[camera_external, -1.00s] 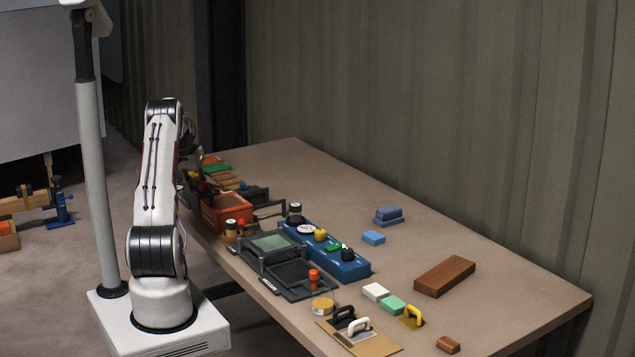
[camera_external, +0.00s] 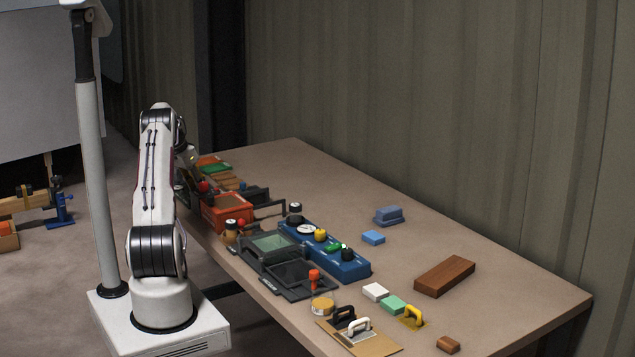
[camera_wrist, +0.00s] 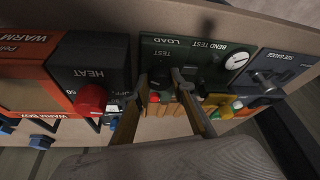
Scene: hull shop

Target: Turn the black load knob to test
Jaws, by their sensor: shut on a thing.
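In the wrist view the black load knob (camera_wrist: 161,79) is on a dark green panel (camera_wrist: 152,43) marked LOAD, TEST and BEND TEST, with the lettering upside down. My gripper (camera_wrist: 164,84) has one finger on each side of the knob and is shut on it. The fingers hide part of the knob, and its pointer direction cannot be made out. A small red part (camera_wrist: 154,97) shows by the left fingertip. In the external view my arm hides the gripper and the knob at the far left end of the table.
Left of the panel in the wrist view is a black HEAT box (camera_wrist: 92,62) with a red knob (camera_wrist: 91,98). A white dial (camera_wrist: 236,60) is to the right. In the external view an orange box (camera_external: 228,210) and a blue box (camera_external: 350,268) line the table's near side.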

